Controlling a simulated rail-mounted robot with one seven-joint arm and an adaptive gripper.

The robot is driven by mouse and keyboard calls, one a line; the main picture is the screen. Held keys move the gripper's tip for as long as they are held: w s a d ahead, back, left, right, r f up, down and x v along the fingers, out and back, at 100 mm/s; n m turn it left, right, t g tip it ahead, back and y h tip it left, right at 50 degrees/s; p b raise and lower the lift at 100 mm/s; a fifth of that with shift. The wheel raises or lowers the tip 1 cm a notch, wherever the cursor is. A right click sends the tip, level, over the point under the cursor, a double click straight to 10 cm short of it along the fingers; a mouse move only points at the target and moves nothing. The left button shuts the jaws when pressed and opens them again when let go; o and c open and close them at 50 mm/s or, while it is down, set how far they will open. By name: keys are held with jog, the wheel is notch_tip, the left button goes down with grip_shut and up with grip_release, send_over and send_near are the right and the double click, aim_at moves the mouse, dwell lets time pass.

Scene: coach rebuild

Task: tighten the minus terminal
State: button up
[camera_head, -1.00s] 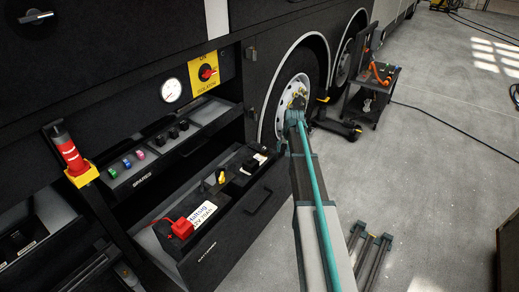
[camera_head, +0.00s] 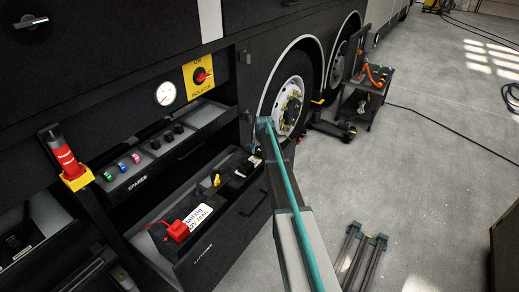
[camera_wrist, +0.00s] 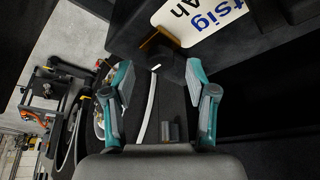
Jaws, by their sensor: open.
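The battery lies in the pulled-out drawer (camera_head: 240,222) in the head view, with a white label (camera_head: 197,214) and a red cover (camera_head: 178,231) at its near end. A small yellow piece (camera_head: 216,180) stands near the middle. Dark parts with a pale patch lie at the far end; I cannot tell which is the minus terminal. In the wrist view my gripper (camera_wrist: 160,74) is open and empty, its teal-edged fingers apart. Beyond it show the label (camera_wrist: 200,18), an amber piece (camera_wrist: 157,39), a dark block and a pale curved strip (camera_wrist: 147,108). No contact is visible.
An upper tray (camera_head: 160,150) with several coloured and black small parts sits above the drawer. A red cylinder in a yellow holder (camera_head: 72,170) is at left. The isolator switch (camera_head: 201,75), gauge (camera_head: 166,94) and wheel (camera_head: 290,100) are nearby.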

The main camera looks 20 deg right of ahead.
jog(key=shift+x, duration=0.9)
grip_shut()
